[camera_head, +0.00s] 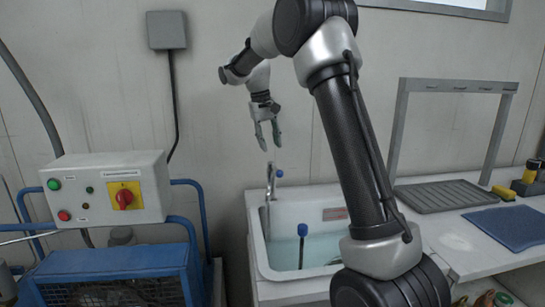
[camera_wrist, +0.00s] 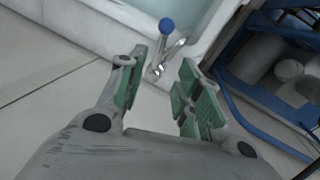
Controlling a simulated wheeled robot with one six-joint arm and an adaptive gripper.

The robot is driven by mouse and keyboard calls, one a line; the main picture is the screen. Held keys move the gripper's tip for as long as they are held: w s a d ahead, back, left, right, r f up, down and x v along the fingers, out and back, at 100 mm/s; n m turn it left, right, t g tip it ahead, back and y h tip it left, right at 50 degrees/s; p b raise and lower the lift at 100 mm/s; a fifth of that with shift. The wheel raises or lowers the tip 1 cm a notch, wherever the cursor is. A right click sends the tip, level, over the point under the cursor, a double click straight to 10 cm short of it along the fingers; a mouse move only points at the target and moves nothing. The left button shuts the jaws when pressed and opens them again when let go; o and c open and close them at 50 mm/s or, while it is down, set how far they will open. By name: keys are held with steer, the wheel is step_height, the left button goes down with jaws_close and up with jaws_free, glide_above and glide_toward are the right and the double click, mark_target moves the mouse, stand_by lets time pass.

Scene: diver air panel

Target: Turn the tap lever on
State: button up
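The metal tap (camera_head: 270,184) stands upright at the back rim of the white sink (camera_head: 256,235). Its short lever has a blue tip (camera_head: 280,173) pointing to the right of the tap. My gripper (camera_head: 270,147) hangs fingers-down just above the tap, apart from it. In the wrist view, the gripper (camera_wrist: 163,58) has its green-padded fingers spread, with nothing held. The tap (camera_wrist: 173,48) shows beyond and between the fingertips, with the lever's round blue end (camera_wrist: 166,25) just past them.
A blue-topped post (camera_head: 302,230) stands in the sink. A control box (camera_head: 105,190) with a red switch sits over a blue-framed machine (camera_head: 110,262) at left. At right, the counter holds a grey drain tray (camera_head: 445,196), a metal frame (camera_head: 400,120) and a blue cloth (camera_head: 515,228).

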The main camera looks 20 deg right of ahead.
steer(key=shift+a+r, duration=0.2)
steer(key=shift+r, duration=0.65)
steer(key=shift+a+r, duration=0.15)
steer(key=shift+r, duration=0.7)
steer(key=s+a+f+n, duration=0.1)
steer(key=s+f, duration=0.3)
steer(key=f, duration=0.1)
steer(key=s+r+t+y, duration=0.1)
steer(key=s+t, duration=0.3)
steer(key=s, duration=2.9)
steer(key=shift+s+d+r+t+y, duration=0.3)
steer(key=shift+s+r+y, duration=0.1)
steer(key=shift+y, duration=0.2)
